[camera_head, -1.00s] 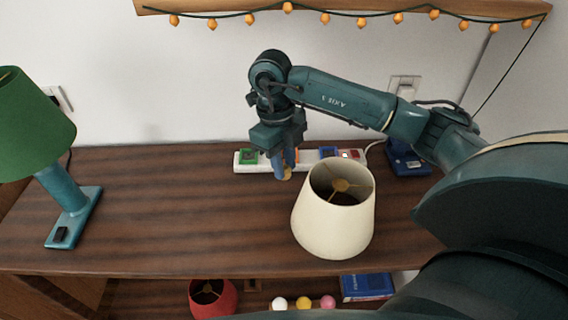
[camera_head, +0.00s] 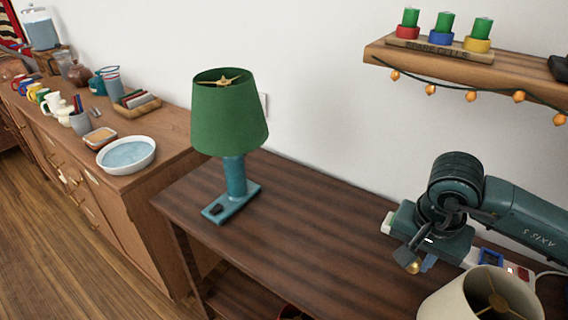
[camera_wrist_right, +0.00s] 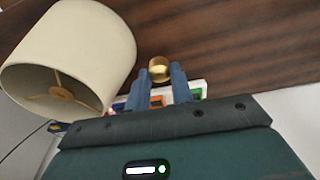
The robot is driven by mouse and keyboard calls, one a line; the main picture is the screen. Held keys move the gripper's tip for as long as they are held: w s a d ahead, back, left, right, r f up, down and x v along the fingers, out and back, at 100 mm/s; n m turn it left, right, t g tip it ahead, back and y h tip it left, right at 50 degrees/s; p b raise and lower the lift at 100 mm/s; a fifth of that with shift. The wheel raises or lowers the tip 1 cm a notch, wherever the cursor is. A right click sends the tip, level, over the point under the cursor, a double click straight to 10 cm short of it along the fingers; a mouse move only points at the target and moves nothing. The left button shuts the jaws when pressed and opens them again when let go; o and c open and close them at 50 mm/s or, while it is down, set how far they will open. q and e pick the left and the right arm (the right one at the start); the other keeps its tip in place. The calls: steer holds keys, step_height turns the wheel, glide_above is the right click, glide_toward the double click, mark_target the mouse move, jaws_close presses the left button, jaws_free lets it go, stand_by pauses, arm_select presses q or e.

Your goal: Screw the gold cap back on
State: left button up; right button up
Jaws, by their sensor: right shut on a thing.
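The gold cap (camera_wrist_right: 160,69) is a small round knob held between the blue fingertips of my right gripper (camera_wrist_right: 160,74), which is shut on it. In the head view the cap (camera_head: 412,268) shows at the tips of the downward-pointing right gripper (camera_head: 418,265), above the dark wooden table (camera_head: 300,235). A green-shaded lamp (camera_head: 230,120) with a teal stem and base stands upright on the table to the left, with a gold star-shaped fitting (camera_head: 223,80) across its shade top. A cream lampshade (camera_head: 455,305) with a gold fitting is right of the gripper. My left gripper is out of view.
A power strip (camera_head: 388,222) with coloured switches lies behind the right gripper. A wall shelf (camera_head: 430,60) with green cells and a string of orange lights is above. The table between lamp and gripper is clear. A sideboard (camera_head: 135,190) with dishes stands left.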

steer(key=n, duration=0.2)
steer(key=a+n, duration=0.1)
steer(key=n, duration=0.1)
steer(key=s+n+y, duration=0.1)
steer(key=n, duration=0.1)
steer(key=shift+a+n, duration=0.25)
steer(key=shift+n, duration=0.05)
steer(key=shift+a, duration=0.1)
